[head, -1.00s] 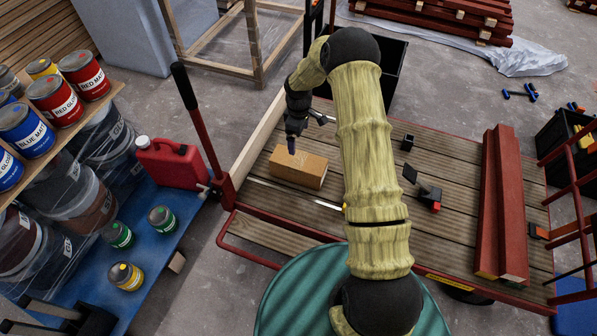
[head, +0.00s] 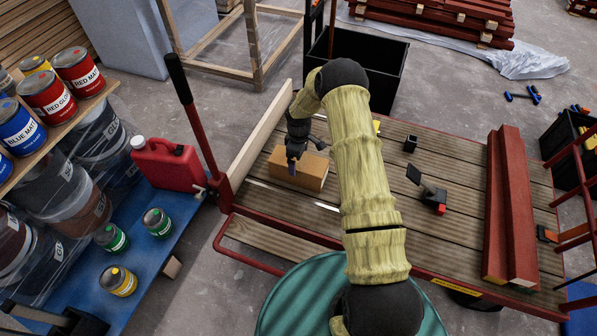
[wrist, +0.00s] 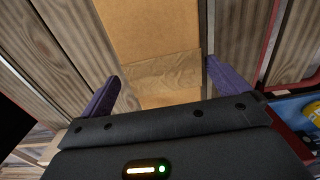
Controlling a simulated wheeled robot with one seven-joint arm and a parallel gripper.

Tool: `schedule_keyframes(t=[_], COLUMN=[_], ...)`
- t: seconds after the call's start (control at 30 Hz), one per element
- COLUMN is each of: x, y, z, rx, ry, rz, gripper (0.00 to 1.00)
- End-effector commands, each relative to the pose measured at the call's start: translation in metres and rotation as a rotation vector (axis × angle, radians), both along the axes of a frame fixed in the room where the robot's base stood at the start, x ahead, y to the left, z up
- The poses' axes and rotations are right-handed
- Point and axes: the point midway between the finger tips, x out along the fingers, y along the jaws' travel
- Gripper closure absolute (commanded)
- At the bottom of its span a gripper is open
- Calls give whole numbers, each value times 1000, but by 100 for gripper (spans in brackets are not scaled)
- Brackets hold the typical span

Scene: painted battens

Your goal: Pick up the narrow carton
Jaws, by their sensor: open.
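The narrow carton (head: 312,172) is a brown cardboard box lying on the slatted wooden deck of a red-framed cart. In the wrist view the carton (wrist: 150,30) runs up the picture between the two purple fingers of my gripper (wrist: 165,90). The fingers are apart, one on each side of the carton, with a gap on the left side. I cannot tell how far down the fingers reach beside it.
A pale board (head: 262,135) stands along the deck's left edge. Red battens (head: 510,210) lie at the right. A small black block (head: 410,143) and a black clamp-like tool (head: 432,192) lie mid-deck. A red jerrycan (head: 168,165) stands left of the cart.

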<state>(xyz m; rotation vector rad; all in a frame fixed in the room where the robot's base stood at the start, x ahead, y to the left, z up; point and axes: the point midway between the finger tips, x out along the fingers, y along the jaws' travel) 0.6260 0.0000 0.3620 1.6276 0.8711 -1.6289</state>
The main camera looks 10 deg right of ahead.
Motion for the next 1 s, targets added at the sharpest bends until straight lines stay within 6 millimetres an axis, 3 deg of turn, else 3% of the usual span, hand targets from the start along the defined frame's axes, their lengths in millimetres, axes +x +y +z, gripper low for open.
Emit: schedule_keyframes(t=[0.37,0.73,1.0], x=[0,-5,-4], y=[0,2,2], z=[-5,-51,-56], rx=[-1,0,-1], ry=[-1,0,-2], rz=[0,-1,-1], gripper=[0,0,0])
